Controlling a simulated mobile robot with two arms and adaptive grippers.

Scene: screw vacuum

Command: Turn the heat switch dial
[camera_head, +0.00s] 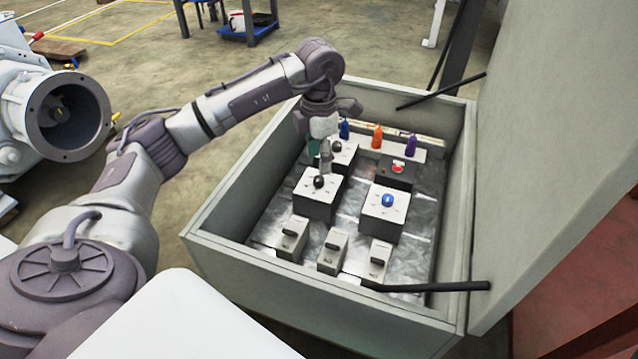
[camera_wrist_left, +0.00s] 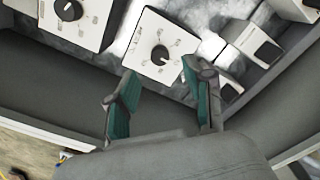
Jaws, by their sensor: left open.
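An open grey control box holds several white blocks with controls. A black dial (camera_head: 319,181) sits on a white block (camera_head: 313,203) left of the middle. In the left wrist view a black dial (camera_wrist_left: 160,54) with small marks around it lies just beyond my fingertips. A second black dial (camera_head: 337,146) is on a block farther back. I cannot read which is the heat switch. My right gripper is out of view.
A blue knob (camera_head: 388,200) and a red button (camera_head: 398,166) sit to the right. Several black-handled switches (camera_head: 333,246) line the front. The box walls (camera_head: 240,190) surround the controls, and the raised lid (camera_head: 555,130) stands at right. Black struts (camera_head: 425,287) cross near the lid.

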